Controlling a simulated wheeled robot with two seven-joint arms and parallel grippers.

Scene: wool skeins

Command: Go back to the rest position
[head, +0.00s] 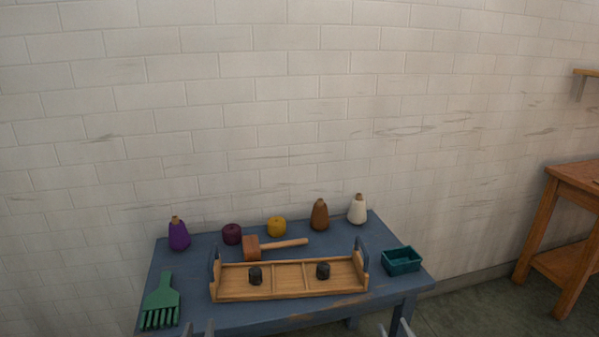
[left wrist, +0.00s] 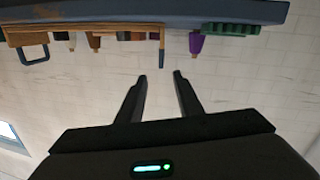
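My left gripper (head: 199,329) shows only its fingertips at the bottom edge of the head view, in front of the blue table (head: 200,265). The left wrist view shows the left gripper (left wrist: 160,77) open, with nothing between its fingers. My right gripper (head: 394,329) also shows only its fingertips at the bottom edge, apart from each other and empty. The wooden tray (head: 290,293) lies on the table beyond both grippers, with two dark skeins (head: 255,275) (head: 323,270) in it. Neither gripper touches anything visible.
On the table are a green comb-like tool (head: 161,304), a mallet (head: 252,248), a teal basket (head: 401,262), a purple cone (head: 179,236), a maroon skein (head: 232,234), a yellow skein (head: 277,227), a brown cone (head: 320,216) and a white cone (head: 357,210). A wooden stand (head: 570,200) is at right.

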